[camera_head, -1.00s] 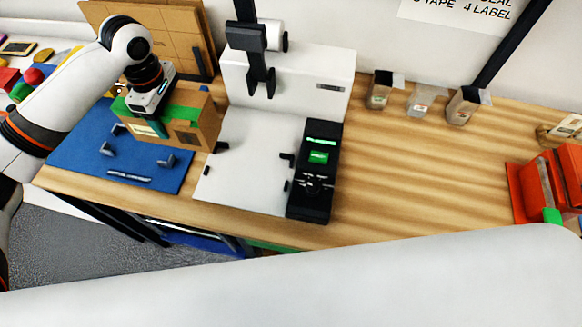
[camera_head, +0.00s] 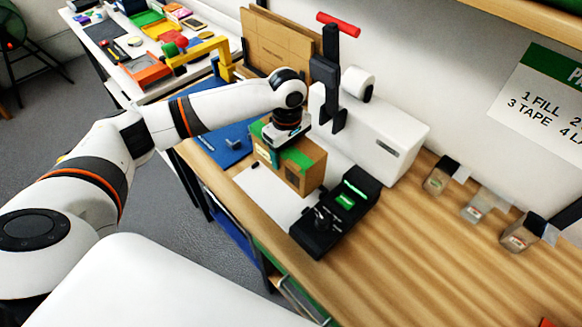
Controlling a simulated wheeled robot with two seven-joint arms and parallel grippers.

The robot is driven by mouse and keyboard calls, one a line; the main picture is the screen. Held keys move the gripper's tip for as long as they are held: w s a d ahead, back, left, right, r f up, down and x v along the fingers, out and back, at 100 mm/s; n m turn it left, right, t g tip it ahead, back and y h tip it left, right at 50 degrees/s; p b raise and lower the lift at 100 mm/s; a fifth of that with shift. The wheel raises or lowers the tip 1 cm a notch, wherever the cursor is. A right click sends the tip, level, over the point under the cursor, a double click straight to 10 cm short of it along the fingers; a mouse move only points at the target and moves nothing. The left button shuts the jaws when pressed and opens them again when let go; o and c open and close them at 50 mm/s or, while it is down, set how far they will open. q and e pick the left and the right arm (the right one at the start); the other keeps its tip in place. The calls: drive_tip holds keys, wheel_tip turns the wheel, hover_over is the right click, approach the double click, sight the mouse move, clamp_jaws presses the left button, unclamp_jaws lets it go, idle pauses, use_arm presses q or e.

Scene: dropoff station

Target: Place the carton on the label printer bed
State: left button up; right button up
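The carton (camera_head: 309,178) is a brown cardboard box with green tape. My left gripper (camera_head: 285,148) reaches down over it from the left, with a teal finger pad against its side; the far finger is hidden. The carton is over the back part of the white label printer bed (camera_head: 268,194), close to the blue mat (camera_head: 221,142). I cannot tell whether its underside touches the bed. The printer's white housing (camera_head: 385,142) stands behind, and its black control unit (camera_head: 335,213) with a green screen is at the bed's right. My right gripper is not in view.
A black post (camera_head: 325,75) with a red handle rises behind the carton. Flat cardboard (camera_head: 277,45) leans at the back. Clear small bins (camera_head: 440,176) stand along the wall at right. The wooden tabletop (camera_head: 400,255) right of the control unit is clear.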

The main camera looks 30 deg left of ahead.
use_arm(q)
drive_tip(key=shift+f, duration=0.85)
wheel_tip(320, 180, down, 2)
drive_tip(key=shift+f+p, duration=0.15)
drive_tip(key=shift+p, duration=0.15)
drive_tip(key=shift+f, duration=0.55)
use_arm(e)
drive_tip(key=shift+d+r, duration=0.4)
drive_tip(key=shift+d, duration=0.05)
use_arm(q)
drive_tip(key=o, duration=1.1)
drive_tip(key=shift+f, duration=0.1)
drive_tip(key=shift+c, duration=0.2)
wheel_tip(320, 180, up, 12)
drive_tip(key=shift+r+b, duration=0.15)
drive_tip(key=shift+b, duration=0.9)
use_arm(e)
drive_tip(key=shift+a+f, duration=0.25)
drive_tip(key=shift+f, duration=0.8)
